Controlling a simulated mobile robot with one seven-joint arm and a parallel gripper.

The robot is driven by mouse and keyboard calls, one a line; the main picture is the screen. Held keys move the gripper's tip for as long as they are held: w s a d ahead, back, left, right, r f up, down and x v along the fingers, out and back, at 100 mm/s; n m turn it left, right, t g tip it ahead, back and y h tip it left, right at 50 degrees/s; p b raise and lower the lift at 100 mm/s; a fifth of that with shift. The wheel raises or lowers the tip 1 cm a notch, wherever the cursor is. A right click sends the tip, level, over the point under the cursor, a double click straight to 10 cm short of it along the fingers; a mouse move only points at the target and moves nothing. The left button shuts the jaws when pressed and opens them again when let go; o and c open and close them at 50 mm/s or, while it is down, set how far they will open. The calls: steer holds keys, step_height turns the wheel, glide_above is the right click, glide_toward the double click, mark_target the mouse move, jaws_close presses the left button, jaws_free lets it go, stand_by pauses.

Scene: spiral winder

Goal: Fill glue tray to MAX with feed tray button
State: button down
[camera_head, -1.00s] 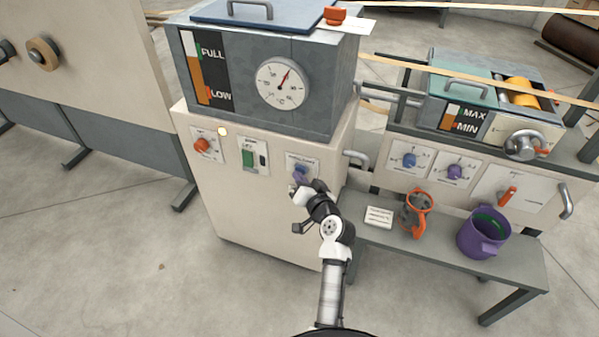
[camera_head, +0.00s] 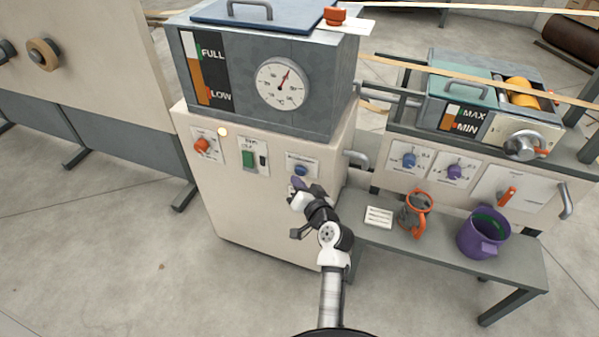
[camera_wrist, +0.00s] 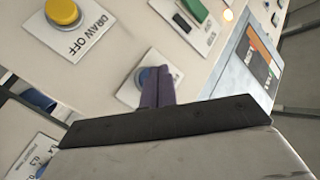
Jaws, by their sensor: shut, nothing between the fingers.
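The blue feed button (camera_head: 301,170) is on a white plate on the cream cabinet's front. In the wrist view the blue button (camera_wrist: 148,76) is partly hidden behind my purple fingers. My gripper (camera_head: 297,184) is shut and empty. Its fingertips sit just below the button in the head view, seemingly a little apart from it. The shut fingers also show in the wrist view (camera_wrist: 158,88). The glue tray (camera_head: 465,97), with a teal lid, is on the right machine. Its MAX/MIN gauge (camera_head: 464,118) shows an orange column low down; the exact level is too small to tell.
The grey tank (camera_head: 330,70) above has a FULL/LOW gauge and a dial. A yellow DRAW OFF button (camera_wrist: 62,12) is nearby in the wrist view. A bench (camera_head: 400,250) at right holds an orange-handled cup (camera_head: 416,212) and a purple jug (camera_head: 482,235).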

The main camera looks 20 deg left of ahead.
steer(key=shift+s+a+p, duration=0.1)
steer(key=shift+s+p, duration=0.25)
steer(key=shift+s, duration=2.2)
stand_by(1.6)
steer(key=s+n, duration=0.1)
steer(key=n, duration=0.4)
steer(key=s+n+p, duration=0.1)
steer(key=n, duration=0.5)
steer(key=s+n+p, duration=0.1)
steer(key=n, duration=0.5)
steer(key=shift+s+f+y, duration=0.3)
steer(key=shift+s+y, duration=0.1)
